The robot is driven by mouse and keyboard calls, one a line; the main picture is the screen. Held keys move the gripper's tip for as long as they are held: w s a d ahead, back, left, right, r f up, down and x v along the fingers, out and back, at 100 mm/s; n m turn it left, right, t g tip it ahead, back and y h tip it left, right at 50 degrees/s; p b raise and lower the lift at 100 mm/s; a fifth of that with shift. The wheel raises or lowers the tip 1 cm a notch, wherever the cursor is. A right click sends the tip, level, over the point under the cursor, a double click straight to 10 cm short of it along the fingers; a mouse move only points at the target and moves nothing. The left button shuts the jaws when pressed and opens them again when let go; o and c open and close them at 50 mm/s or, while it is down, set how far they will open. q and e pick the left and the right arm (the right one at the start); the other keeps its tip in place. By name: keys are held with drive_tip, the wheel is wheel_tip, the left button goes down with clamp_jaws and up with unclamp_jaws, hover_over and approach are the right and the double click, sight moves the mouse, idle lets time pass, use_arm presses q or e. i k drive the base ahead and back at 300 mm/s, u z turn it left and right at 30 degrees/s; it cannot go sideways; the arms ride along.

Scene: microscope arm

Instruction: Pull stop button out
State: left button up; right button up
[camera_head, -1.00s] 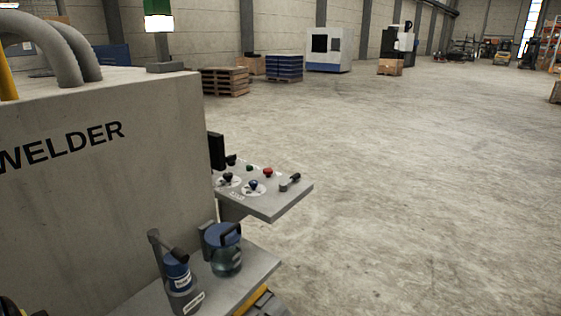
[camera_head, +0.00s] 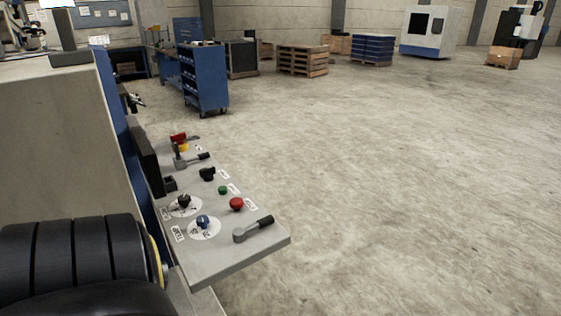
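A light grey control panel (camera_head: 219,254) juts out from the machine at the left. A red mushroom button (camera_head: 237,204) sits near its right edge, beside a small green button (camera_head: 222,190). A second red knob (camera_head: 178,138) with a yellow part under it is at the panel's far end. The labels are too small to read, so I cannot tell which red one is the stop button. No gripper shows in the view, and nothing touches either red control.
A lever with a black grip (camera_head: 254,229) stands at the panel's near right corner. A blue knob (camera_head: 203,221) and a black knob (camera_head: 184,201) are left of it. A dark ribbed shape (camera_head: 75,252) blocks the lower left.

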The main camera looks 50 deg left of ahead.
sight(236, 202)
drive_tip(key=i, duration=0.55)
drive_tip(key=u, duration=2.8)
